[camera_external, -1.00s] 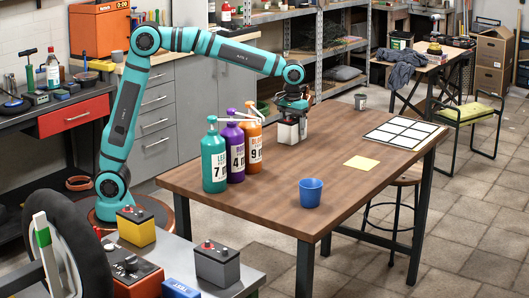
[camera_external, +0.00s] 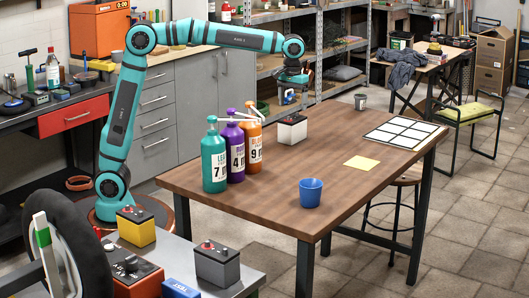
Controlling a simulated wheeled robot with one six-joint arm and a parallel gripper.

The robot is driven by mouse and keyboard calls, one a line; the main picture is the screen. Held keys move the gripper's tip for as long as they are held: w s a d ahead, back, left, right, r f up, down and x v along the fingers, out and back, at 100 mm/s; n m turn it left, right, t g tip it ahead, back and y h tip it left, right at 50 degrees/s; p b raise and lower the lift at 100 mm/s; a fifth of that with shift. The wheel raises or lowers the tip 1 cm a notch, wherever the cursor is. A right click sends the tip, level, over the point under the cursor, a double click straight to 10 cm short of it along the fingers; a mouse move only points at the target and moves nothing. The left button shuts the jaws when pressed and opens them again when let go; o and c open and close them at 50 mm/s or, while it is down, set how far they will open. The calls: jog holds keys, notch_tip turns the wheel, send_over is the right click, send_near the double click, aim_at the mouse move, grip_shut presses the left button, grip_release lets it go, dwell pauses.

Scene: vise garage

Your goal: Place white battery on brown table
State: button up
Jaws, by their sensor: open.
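The white battery (camera_external: 291,130) has a dark top and stands upright on the brown table (camera_external: 250,202), near its far edge and behind the bottles. My gripper (camera_external: 289,99) is above the battery, clear of it, with a gap between them. It is open and empty. Nothing hides the battery's front side.
Teal (camera_external: 214,160), purple (camera_external: 235,155) and orange (camera_external: 253,145) pump bottles stand left of the battery. A blue cup (camera_external: 310,192), a yellow sheet (camera_external: 361,163) and a white grid panel (camera_external: 402,132) lie toward the front and right. The table's middle is clear.

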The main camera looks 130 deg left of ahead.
jog(key=shift+r, duration=1.3)
jog(key=shift+d, duration=0.15)
jog(key=s+d+r+m+t+y, duration=0.1)
jog(key=s+d+r+m+t, duration=0.2)
jog(key=d, duration=0.6)
jog(key=s+d+r+m+t+y, duration=0.1)
jog(key=d+r+m+t, duration=0.3)
jog(key=d, duration=0.5)
jog(key=s+d+r+m+t+y, duration=0.15)
jog(key=d+r, duration=0.25)
jog(key=d, duration=0.6)
jog(key=s+d+r+m+t+h, duration=0.1)
jog(key=s+d+m+t, duration=0.3)
jog(key=s+d, duration=0.4)
jog(key=s+d+r+m+t+h, duration=0.1)
jog(key=s+d+m+t+h, duration=0.1)
jog(key=s+d+m+t, duration=0.3)
jog(key=s+d, duration=0.3)
jog(key=s, duration=0.2)
jog(key=shift+s+d+r, duration=0.2)
jog(key=shift+d+r, duration=0.1)
jog(key=shift+d, duration=0.05)
